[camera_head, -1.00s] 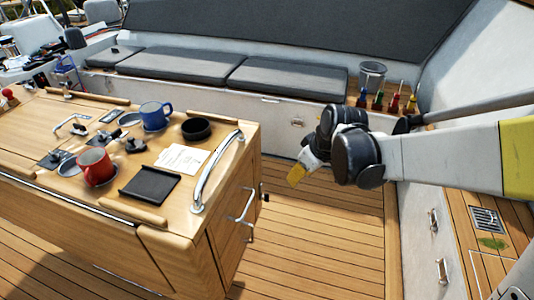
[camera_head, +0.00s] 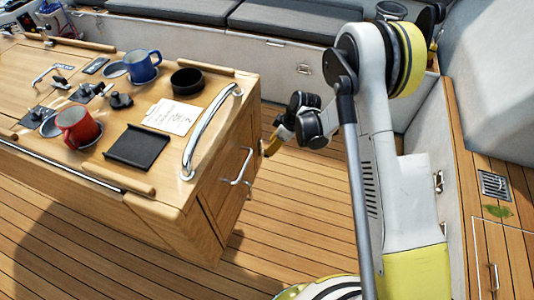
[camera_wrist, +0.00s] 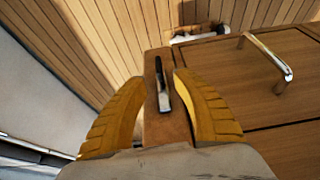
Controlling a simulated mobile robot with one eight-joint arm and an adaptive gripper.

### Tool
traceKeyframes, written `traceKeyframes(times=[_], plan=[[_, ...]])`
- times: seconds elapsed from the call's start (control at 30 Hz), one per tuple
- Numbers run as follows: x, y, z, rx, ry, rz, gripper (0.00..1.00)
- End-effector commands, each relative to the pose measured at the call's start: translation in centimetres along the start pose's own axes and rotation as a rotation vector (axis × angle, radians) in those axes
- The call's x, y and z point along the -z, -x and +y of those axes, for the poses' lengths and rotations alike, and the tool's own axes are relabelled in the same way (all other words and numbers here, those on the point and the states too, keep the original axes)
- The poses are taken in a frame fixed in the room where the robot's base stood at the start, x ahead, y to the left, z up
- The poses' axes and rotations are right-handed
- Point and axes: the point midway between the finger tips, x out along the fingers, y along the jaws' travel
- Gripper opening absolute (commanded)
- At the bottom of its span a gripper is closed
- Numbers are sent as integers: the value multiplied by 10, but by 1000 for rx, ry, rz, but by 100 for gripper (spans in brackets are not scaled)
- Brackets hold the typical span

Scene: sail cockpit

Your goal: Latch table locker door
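The table locker door (camera_head: 219,192) is on the end face of the wooden cockpit table (camera_head: 160,192) and looks flush with it. Its metal handle (camera_head: 239,168) also shows at the upper right of the wrist view (camera_wrist: 268,62). A small dark and metal latch (camera_wrist: 162,86) sits on a narrow wooden strip beside the door. My gripper (camera_head: 268,148) is at the far edge of that end face. In the wrist view its yellow fingers (camera_wrist: 159,82) are apart, one on each side of the latch. I cannot tell whether they touch it.
A red mug (camera_head: 77,128), a blue mug (camera_head: 143,66), a black bowl (camera_head: 187,81), a black tray (camera_head: 138,149) and a paper sheet (camera_head: 172,116) are on the table. A curved rail (camera_head: 190,152) runs above the door. The deck (camera_head: 285,215) before it is clear.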

Motion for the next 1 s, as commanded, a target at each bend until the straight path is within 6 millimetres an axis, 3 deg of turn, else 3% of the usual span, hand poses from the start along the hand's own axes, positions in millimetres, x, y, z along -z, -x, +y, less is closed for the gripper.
traceKeyframes(times=[0.1, 0.3, 0.67, 0.8, 1.0], plan=[[-1, -28, 0, 0, 2, 0, 34], [0, -51, 0, -1, 0, 0, 34], [0, -55, 0, -1, -1, 0, 34], [0, -55, 0, -1, -1, 0, 0], [0, -55, 0, -1, -1, 0, 0]])
